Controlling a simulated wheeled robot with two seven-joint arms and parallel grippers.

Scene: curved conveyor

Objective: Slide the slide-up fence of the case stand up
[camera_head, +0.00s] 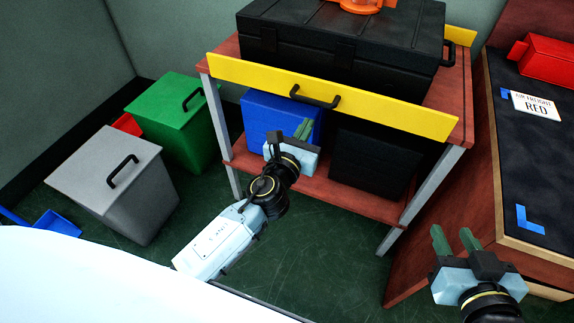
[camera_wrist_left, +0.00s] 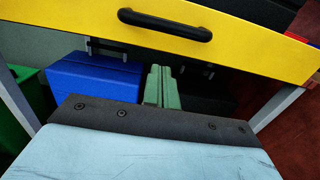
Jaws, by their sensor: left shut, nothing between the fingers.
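The yellow fence (camera_head: 390,112) spans the front of the case stand (camera_head: 225,55) at tabletop height, in front of a large black case (camera_head: 340,45). Its black handle (camera_head: 315,97) is left of its middle; it also shows in the left wrist view (camera_wrist_left: 165,24). My left gripper (camera_head: 304,129) is shut and empty, below and slightly left of the handle, apart from it. Its green fingers (camera_wrist_left: 162,86) are together in the left wrist view, below the fence. My right gripper (camera_head: 453,238) is open and empty, right of the stand's front right leg.
A blue box (camera_head: 262,115) and a black box (camera_head: 370,165) sit on the stand's lower shelf. A grey bin (camera_head: 120,180) and a green bin (camera_head: 180,120) stand left.

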